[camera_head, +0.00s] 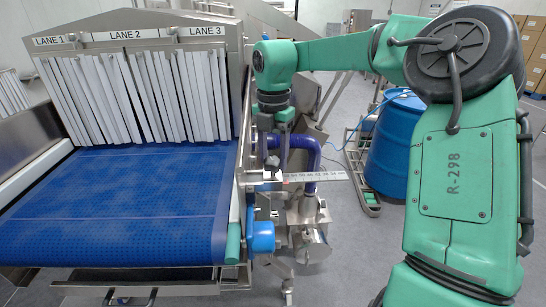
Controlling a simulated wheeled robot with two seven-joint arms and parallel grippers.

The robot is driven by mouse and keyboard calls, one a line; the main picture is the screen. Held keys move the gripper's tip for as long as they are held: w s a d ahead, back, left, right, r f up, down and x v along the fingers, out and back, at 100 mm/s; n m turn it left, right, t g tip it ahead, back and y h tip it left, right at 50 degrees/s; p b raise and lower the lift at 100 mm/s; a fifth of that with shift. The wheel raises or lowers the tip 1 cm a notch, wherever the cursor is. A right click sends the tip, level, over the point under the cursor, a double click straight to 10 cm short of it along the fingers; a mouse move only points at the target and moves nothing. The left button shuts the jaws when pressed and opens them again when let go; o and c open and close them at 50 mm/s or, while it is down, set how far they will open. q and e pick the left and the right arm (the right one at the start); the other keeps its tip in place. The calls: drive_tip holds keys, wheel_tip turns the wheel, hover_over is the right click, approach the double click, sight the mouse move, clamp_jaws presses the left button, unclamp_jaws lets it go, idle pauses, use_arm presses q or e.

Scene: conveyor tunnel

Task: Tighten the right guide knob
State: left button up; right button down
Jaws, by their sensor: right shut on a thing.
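My right gripper (271,158) reaches down at the right side of the conveyor, beyond the belt's edge. It is shut on the right guide knob (272,164), a small dark knob mostly hidden between the fingers. The knob sits above a white block and a flat ruled scale bar (322,176) that sticks out to the right. The knob's thread and how tight it is cannot be seen. My left gripper is not in view.
The blue conveyor belt (120,205) runs under white strip curtains (140,97) marked LANE 1 to LANE 3. A blue drum (392,150) stands at right.

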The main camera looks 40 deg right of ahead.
sight(274, 160)
drive_tip(key=shift+r+m, duration=0.1)
drive_tip(key=shift+m, duration=1.8)
drive_tip(key=shift+c, duration=1.4)
unclamp_jaws()
drive_tip(key=shift+d, duration=0.1)
wheel_tip(274, 160, up, 14)
drive_tip(key=p, duration=0.2)
drive_tip(key=shift+r, duration=0.25)
